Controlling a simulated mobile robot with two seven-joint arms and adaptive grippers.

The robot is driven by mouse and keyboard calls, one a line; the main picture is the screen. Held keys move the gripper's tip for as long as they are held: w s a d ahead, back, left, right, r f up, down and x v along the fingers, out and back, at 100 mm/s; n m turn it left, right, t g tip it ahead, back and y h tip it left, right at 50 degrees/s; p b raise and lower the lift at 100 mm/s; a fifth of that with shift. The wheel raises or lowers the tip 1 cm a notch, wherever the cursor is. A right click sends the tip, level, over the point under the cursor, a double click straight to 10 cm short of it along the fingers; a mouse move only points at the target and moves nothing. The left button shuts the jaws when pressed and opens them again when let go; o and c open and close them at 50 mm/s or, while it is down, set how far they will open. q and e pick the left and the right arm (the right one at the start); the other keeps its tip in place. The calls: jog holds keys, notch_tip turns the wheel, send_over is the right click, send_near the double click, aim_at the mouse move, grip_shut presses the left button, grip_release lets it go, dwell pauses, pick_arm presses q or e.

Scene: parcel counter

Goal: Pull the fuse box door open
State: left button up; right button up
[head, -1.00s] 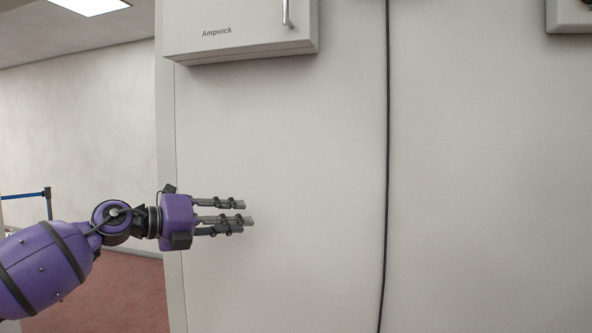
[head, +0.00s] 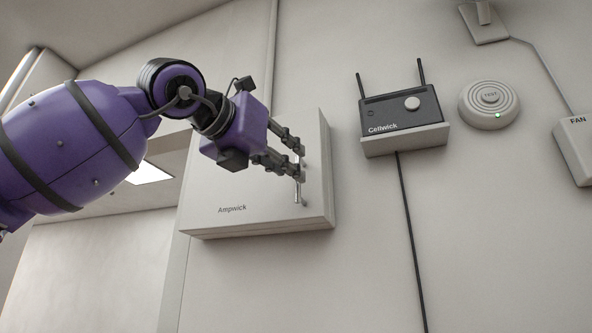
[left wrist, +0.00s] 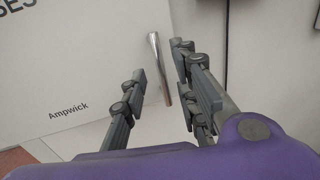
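The fuse box (head: 230,222) is a pale grey box marked "Ampwick" on the wall, and its front door looks closed. A slim upright metal bar handle (head: 298,192) is near the right side of the door; its upper part is hidden by my fingers in the head view. My left gripper (head: 297,158) is at the handle with its fingers apart. In the left wrist view the handle (left wrist: 159,68) shows between the open fingers of the gripper (left wrist: 160,85), with a gap to the left finger. My right gripper is not in view.
Right of the box, a black "Cellwick" router (head: 402,110) with two antennas sits on a small shelf (head: 405,140). A black cable (head: 410,240) runs down from it. A round alarm (head: 489,105) and a "FAN" box (head: 575,150) are further right. The wall below is clear.

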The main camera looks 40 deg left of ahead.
aim_at(298, 195)
pick_arm(q)
jog(key=w, duration=0.4)
jog(key=shift+w+f, duration=0.2)
jog(key=shift+w, duration=0.15)
jog(key=shift+s, duration=0.1)
jog(key=shift+c, duration=0.4)
grip_shut()
